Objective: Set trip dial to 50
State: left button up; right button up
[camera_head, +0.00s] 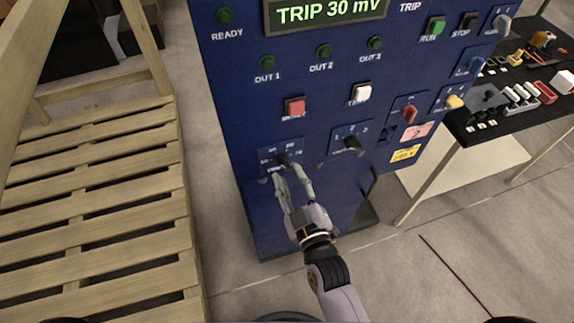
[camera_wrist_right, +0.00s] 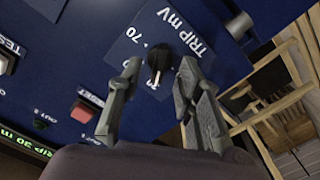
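The trip dial (camera_head: 283,159) is a small black knob on a blue label plate, low on the left of the blue cabinet's front. In the right wrist view the dial (camera_wrist_right: 159,60) sits on a plate marked "TRIP mV", with a 70 legible. My right gripper (camera_head: 287,174) is at the dial in the head view. In the wrist view its fingertips (camera_wrist_right: 160,72) stand open on either side of the knob, with a gap visible on both sides. The display (camera_head: 327,12) reads "TRIP 30 mV". My left gripper is not in view.
A second black knob (camera_head: 353,143) is right of the trip dial. Red (camera_head: 294,106) and white (camera_head: 360,93) buttons sit above. A wooden pallet (camera_head: 95,200) lies left of the cabinet. A black table (camera_head: 515,118) with small parts stands right. The floor in front is clear.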

aim_at(282, 159)
jog(key=shift+x, duration=1.45)
jog(key=shift+c, duration=0.3)
grip_shut()
